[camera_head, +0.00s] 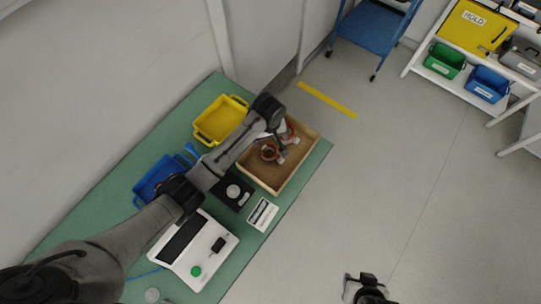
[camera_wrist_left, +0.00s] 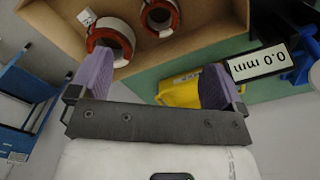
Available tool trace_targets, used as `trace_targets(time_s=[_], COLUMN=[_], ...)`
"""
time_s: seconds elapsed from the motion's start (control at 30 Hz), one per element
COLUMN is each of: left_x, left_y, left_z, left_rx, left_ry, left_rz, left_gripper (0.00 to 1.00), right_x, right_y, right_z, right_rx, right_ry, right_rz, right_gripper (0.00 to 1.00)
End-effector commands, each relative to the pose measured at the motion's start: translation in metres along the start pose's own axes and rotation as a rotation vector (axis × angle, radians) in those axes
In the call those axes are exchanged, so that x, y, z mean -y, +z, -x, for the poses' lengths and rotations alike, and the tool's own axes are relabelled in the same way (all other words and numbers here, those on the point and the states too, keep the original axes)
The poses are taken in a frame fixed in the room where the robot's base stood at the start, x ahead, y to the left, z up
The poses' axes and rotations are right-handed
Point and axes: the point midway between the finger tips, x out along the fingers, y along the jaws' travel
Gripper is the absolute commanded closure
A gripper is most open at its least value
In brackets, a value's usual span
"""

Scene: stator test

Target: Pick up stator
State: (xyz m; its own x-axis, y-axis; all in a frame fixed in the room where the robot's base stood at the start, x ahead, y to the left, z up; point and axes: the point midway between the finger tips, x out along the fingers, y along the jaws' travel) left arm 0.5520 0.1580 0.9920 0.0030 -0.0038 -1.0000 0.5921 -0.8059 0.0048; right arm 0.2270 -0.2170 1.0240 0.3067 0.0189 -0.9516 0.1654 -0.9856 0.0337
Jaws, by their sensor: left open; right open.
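One copper-red ring-shaped stator (camera_head: 268,153) lies in the wooden tray on the green table. A second stator (camera_head: 291,134) lies further right in the tray, partly covered by my left arm. The left wrist view shows both, a nearer stator (camera_wrist_left: 125,43) with a white tag beside it and a second stator (camera_wrist_left: 147,17) at the top edge. My left gripper (camera_head: 282,150) is over the tray; its purple fingers (camera_wrist_left: 150,88) are open and empty, apart from both rings. My right gripper (camera_head: 366,286) is open at the bottom edge, over the floor, away from the table.
The wooden tray (camera_head: 268,187) has raised walls. A blue cart (camera_head: 368,28) and shelving (camera_head: 455,84) stand beyond open floor.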

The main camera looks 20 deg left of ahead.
Motion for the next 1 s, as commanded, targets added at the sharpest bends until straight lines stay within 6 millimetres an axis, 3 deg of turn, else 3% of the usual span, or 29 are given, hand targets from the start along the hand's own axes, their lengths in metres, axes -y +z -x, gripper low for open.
trace_targets(time_s=[0.4, 0.77, 1.0], left_x=[-0.001, 0.000, 0.001], left_y=[-0.004, -0.004, -0.006], left_z=[-0.065, -0.088, -0.119], left_rx=[0.001, 0.000, 0.001], left_ry=[-0.007, -0.006, -0.007], left_rz=[0.013, 0.013, 0.014], left_gripper=[0.05, 0.05, 0.05], right_x=[0.000, 0.000, 0.001], right_y=[0.003, 0.004, 0.006], right_z=[-0.010, -0.013, -0.018], right_rx=[-0.002, -0.001, 0.000], right_ry=[0.000, 0.000, 0.000], right_rz=[0.000, 0.000, 0.000], right_gripper=[0.51, 0.51, 0.51])
